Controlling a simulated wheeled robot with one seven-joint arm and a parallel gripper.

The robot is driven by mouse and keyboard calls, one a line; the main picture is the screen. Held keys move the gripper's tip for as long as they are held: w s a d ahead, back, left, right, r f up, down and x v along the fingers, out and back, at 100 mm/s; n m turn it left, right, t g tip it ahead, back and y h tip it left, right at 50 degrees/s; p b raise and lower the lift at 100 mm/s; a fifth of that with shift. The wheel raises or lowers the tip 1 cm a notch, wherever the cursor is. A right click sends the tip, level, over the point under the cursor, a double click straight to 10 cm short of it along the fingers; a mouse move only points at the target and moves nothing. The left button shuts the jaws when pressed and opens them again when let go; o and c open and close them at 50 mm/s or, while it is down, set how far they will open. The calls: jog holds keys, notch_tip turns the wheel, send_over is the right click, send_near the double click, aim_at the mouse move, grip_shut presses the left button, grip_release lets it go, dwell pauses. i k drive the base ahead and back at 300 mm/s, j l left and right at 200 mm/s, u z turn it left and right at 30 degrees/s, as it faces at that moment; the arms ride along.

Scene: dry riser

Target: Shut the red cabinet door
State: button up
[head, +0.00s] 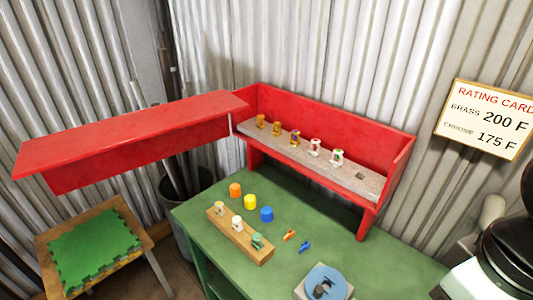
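The red cabinet door (140,152) stands wide open in the head view. It reaches out to the left from the left end of the red cabinet (330,120), past the edge of the green bench. The open cabinet shows a grey shelf (375,183) with several small sprinkler-like fittings in a row. My gripper is not in view. Black and white parts at the lower right look like my arm, apart from the door.
The green bench (290,205) carries a wooden block (229,239) with fittings, orange, yellow and blue caps, small loose parts and a blue disc (325,281). A stool with a green mat (93,246) and a dark bin (189,198) stand left, near the door.

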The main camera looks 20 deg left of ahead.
aim_at(73, 159)
jog(key=u, duration=0.6)
jog(key=i+j+u, duration=0.5)
jog(key=i+j, duration=0.15)
jog(key=j, duration=0.45)
jog(key=i+j+u, duration=0.45)
jog(key=i+j, duration=0.35)
